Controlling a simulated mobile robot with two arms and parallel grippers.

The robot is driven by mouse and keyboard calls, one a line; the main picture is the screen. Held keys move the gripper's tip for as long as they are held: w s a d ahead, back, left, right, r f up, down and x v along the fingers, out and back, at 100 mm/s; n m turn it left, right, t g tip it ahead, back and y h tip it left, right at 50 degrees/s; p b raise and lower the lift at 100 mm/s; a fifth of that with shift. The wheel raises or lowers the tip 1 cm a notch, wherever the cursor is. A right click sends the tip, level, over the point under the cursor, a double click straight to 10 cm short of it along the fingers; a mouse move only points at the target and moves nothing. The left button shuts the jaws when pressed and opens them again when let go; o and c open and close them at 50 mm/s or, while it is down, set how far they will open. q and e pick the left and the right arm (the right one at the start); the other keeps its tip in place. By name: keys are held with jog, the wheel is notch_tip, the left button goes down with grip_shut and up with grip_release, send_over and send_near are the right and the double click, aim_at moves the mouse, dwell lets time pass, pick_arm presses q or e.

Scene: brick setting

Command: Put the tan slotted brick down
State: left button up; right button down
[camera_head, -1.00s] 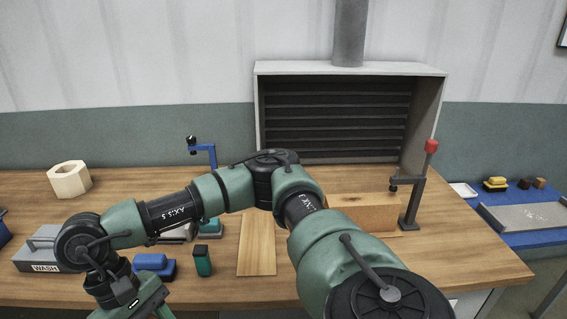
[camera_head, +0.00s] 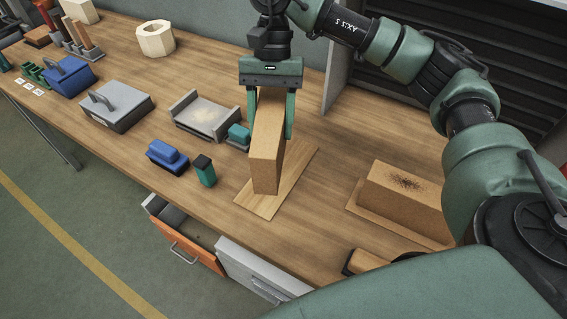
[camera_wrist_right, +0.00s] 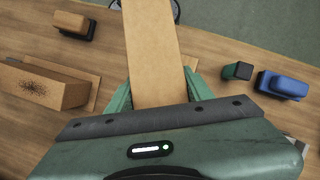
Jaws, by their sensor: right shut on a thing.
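My right gripper (camera_head: 270,105) is shut on a long tan brick (camera_head: 266,155). Its green fingers sit on either side of the brick. The brick is over a light wooden board (camera_head: 295,180); I cannot tell whether its lower end touches the board. In the right wrist view the brick (camera_wrist_right: 153,45) runs up and away between the fingers (camera_wrist_right: 158,92). No slot in it can be made out. My left gripper is not in view.
A tan block with a dark speckled top (camera_head: 400,188) lies on another board at right. A drawer (camera_head: 185,250) stands open below the bench's front edge.

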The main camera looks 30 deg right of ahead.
aim_at(273, 99)
jog(key=w+r+m, duration=0.1)
jog(key=r, duration=0.1)
jog(key=w+d+r+m, duration=0.1)
jog(key=m, duration=0.1)
jog(key=w+d+r+m+t+y, duration=0.1)
jog(key=r, duration=0.1)
jog(key=shift+w+d+r, duration=0.2)
jog(key=shift+r, duration=0.15)
jog(key=shift+w+d+r+m, duration=0.1)
jog(key=shift+d+m, duration=0.1)
jog(key=shift+m, duration=0.2)
jog(key=shift+d+f+t, duration=0.1)
jog(key=shift+f+t, duration=0.2)
notch_tip(273, 99, down, 18)
jog(key=p, duration=0.3)
jog(key=shift+f+p, duration=0.25)
jog(key=shift+p, duration=0.15)
jog(key=shift+w+f, duration=0.1)
jog(key=shift+f, duration=0.25)
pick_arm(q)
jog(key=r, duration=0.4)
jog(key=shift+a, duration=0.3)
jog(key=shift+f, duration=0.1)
